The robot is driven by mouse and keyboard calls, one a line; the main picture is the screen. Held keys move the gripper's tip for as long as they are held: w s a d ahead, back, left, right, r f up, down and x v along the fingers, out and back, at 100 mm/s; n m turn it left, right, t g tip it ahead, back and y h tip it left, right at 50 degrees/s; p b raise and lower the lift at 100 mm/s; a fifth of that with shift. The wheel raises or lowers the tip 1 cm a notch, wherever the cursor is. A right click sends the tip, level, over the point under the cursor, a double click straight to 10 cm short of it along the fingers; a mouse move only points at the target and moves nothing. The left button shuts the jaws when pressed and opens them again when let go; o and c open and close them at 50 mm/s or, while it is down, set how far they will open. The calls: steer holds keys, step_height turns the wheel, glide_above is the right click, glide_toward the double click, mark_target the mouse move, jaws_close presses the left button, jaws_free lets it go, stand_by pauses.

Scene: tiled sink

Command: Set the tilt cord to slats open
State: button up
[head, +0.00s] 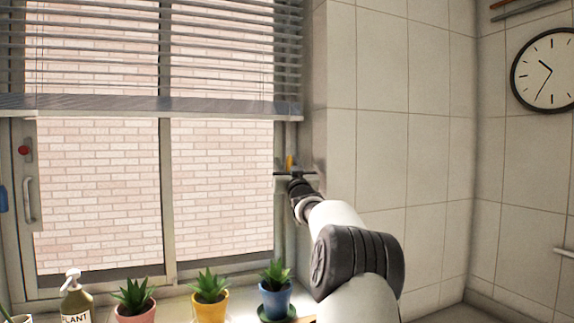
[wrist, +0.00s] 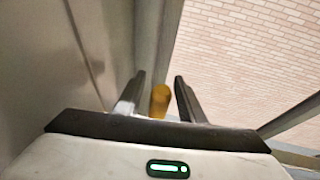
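The window blind (head: 165,50) hangs over the upper window, with brick showing through the gaps between its slats. A small orange-yellow pull (head: 289,161), which looks like the end of the tilt cord, hangs at the right side of the window. The cord above it is too thin to make out. My gripper (head: 295,174) is at the pull, by the window's right edge. In the wrist view the pull (wrist: 160,100) lies between the two dark fingers of my gripper (wrist: 159,76). The fingers are apart, with a visible gap on the right of the pull.
A tiled wall (head: 385,120) stands close on the right of my gripper. A clock (head: 545,70) hangs at right.

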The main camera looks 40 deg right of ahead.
steer(key=b+v, duration=0.4)
steer(key=v, duration=1.3)
steer(key=shift+s, duration=0.25)
